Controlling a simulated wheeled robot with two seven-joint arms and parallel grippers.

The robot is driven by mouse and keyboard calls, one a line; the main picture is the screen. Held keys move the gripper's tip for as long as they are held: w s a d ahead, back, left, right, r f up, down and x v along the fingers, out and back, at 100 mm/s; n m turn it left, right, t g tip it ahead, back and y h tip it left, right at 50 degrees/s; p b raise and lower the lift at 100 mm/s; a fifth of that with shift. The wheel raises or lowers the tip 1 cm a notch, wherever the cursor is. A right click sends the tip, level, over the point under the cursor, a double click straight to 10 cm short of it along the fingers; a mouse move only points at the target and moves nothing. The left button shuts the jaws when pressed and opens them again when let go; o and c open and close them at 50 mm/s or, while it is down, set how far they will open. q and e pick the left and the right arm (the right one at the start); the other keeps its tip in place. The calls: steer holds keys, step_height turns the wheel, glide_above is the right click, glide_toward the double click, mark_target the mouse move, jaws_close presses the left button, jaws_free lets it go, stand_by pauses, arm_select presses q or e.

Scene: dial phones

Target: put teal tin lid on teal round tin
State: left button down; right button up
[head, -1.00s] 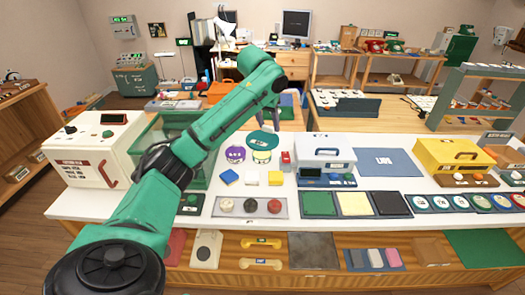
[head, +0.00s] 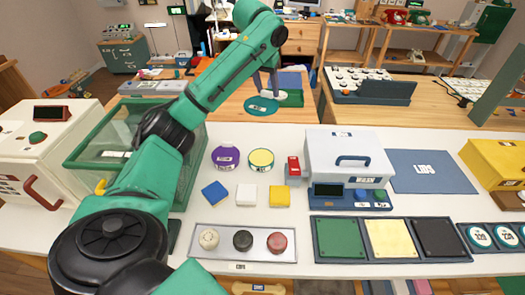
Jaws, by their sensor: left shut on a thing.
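My left gripper (head: 266,86) is shut on the teal tin lid (head: 260,107), a flat round disc with a small label. The lid is held roughly level, near the table's far edge in the head view. An open round tin (head: 261,161) with a yellow inside and a thin dark rim stands on the white table, nearer to me than the lid. The lid and this tin are apart. A purple round tin (head: 225,158) stands just left of it. My right gripper is not in view.
A red stapler-like block (head: 293,167) and a white-grey box (head: 347,155) stand right of the tins. Blue (head: 215,194), white (head: 246,195) and yellow (head: 279,197) blocks lie in front. A green-framed clear bin (head: 88,152) stands left, behind my arm.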

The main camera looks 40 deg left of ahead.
arm_select(q)
steer(key=shift+s+f, duration=0.1)
steer(key=shift+f, duration=0.5)
step_height(320, 180, down, 19)
steer(key=shift+d+f+p, duration=0.1)
steer(key=shift+p, duration=0.25)
steer(key=shift+c, duration=1.7)
jaws_free()
steer(key=v, duration=1.2)
steer(key=shift+b, duration=0.35)
steer(key=shift+s+d, duration=0.1)
